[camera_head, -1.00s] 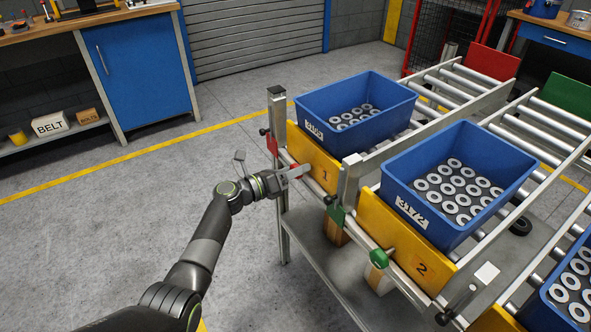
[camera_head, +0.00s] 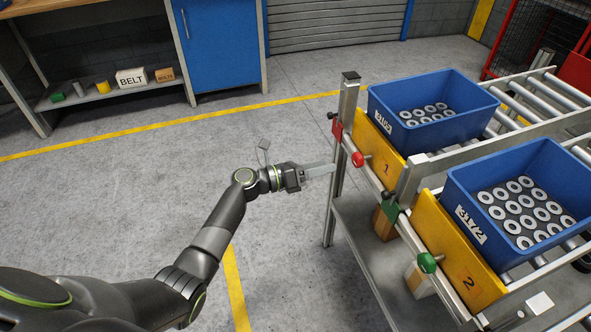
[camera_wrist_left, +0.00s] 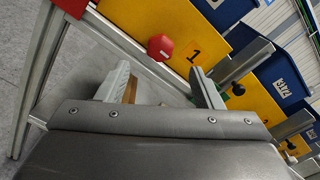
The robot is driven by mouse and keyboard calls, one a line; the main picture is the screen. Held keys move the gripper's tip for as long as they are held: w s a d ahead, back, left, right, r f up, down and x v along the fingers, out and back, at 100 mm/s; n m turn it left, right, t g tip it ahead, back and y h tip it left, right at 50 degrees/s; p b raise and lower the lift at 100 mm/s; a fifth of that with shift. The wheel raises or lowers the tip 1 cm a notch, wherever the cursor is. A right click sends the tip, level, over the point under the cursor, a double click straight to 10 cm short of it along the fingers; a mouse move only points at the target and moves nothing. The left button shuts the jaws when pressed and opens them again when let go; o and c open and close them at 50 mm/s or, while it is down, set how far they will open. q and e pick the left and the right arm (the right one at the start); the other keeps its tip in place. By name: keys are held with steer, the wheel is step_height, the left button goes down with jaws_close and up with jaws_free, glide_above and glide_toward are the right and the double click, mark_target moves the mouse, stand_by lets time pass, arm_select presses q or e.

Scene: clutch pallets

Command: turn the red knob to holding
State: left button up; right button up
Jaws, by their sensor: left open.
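The red knob (camera_head: 357,159) sits on the front rail of the roller rack, left of the yellow plate marked 1 (camera_head: 376,148). I cannot read its setting. My left gripper (camera_head: 322,170) is to the left of the knob in the head view, pointing toward the rack, apart from the knob and empty. In the left wrist view the red knob (camera_wrist_left: 160,47) shows beyond the open fingers (camera_wrist_left: 163,85), roughly between them. My right gripper is not in view.
A red bracket (camera_head: 337,130) is on the rack's corner post (camera_head: 347,105). A green knob (camera_head: 427,262) and a green bracket (camera_head: 391,208) are farther along the rail. Blue bins (camera_head: 455,178) of metal rings stand on the rollers. Floor (camera_head: 140,190) to the left is clear.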

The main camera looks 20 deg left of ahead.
arm_select(q)
steer(key=v, duration=0.7)
